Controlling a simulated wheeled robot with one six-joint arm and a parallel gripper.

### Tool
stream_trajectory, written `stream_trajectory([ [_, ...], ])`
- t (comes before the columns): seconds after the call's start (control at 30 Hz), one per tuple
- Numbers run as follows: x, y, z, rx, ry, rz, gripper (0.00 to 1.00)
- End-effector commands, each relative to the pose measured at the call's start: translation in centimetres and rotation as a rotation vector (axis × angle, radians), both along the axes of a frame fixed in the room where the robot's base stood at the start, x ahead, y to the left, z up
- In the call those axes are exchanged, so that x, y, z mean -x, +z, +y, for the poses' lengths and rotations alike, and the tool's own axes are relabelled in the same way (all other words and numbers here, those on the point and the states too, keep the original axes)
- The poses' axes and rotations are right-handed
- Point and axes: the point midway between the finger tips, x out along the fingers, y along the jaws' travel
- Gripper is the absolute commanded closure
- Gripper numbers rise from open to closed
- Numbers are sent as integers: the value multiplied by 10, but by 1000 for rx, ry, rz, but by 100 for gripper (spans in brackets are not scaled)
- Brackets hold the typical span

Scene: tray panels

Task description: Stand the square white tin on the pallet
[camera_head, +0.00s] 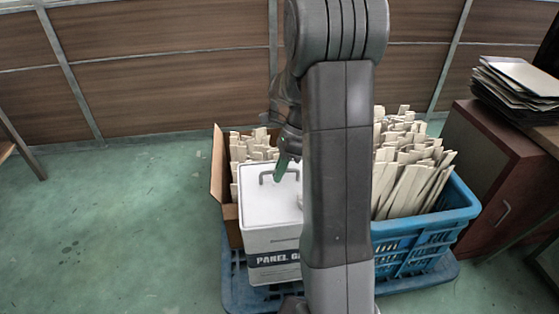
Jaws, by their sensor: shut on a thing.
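The square white tin (268,208) has a wire handle on its lid and the partly hidden label "PANEL G…" on its front. It is upright, over the front left of the blue pallet (234,290). I cannot tell whether its base touches the pallet. My gripper (284,168), with a green fingertip showing, is at the tin's handle and shut on it. My own arm hides the tin's right side and much of the gripper.
A blue crate (425,240) full of pale wooden strips stands on the pallet's right. An open cardboard box (218,165) of similar strips is behind the tin. A brown cabinet (490,160) with stacked panels (520,85) is at the right. The green floor at left is clear.

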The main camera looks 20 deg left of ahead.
Motion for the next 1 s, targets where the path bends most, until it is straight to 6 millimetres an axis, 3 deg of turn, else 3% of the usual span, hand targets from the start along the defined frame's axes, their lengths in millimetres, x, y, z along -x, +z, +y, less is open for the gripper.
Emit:
stream_trajectory([
  [0.03,0,-14,0,1,0,2,100],
  [0.5,0,-115,0,1,0,2,100],
  [1.0,0,-155,0,0,-1,2,100],
])
